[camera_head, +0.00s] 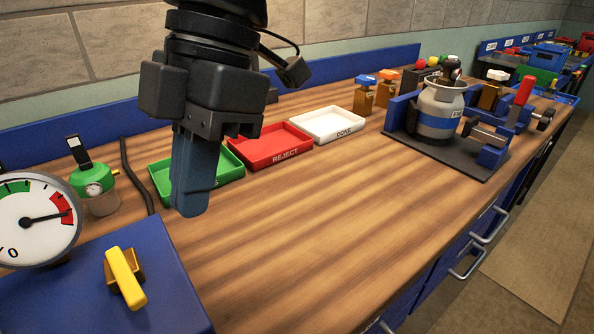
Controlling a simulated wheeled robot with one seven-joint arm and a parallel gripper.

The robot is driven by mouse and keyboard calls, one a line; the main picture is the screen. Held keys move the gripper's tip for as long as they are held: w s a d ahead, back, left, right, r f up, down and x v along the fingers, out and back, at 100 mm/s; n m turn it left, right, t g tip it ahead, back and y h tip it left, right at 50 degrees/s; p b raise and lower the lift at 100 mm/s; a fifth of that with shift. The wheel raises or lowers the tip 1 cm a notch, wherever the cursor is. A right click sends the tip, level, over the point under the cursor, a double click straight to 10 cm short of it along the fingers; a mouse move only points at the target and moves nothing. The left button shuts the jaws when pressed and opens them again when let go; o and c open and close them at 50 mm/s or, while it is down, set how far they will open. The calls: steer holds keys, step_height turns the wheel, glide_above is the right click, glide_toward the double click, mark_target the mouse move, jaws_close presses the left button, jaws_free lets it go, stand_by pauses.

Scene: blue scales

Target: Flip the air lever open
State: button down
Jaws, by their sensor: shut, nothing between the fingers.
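A yellow lever (125,277) sits on a brass-coloured mount on top of a blue box (75,303) at the lower left. It lies slanted across the mount; I see no label naming it the air lever. A round gauge (36,221) with green and red zones stands beside it, its needle pointing to the red zone. My gripper (190,208) points down above the bench, to the right of and farther back than the yellow lever, apart from it. Its fingers are shut with nothing between them. It hides part of the green tray.
A green tray (233,173), a red REJECT tray (272,159) and a white DONE tray (328,136) line the back. A green-capped regulator (93,180) stands at left. The bench middle is clear.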

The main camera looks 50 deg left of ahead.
steer(key=shift+v, duration=2.1)
steer(key=shift+s+d, duration=0.1)
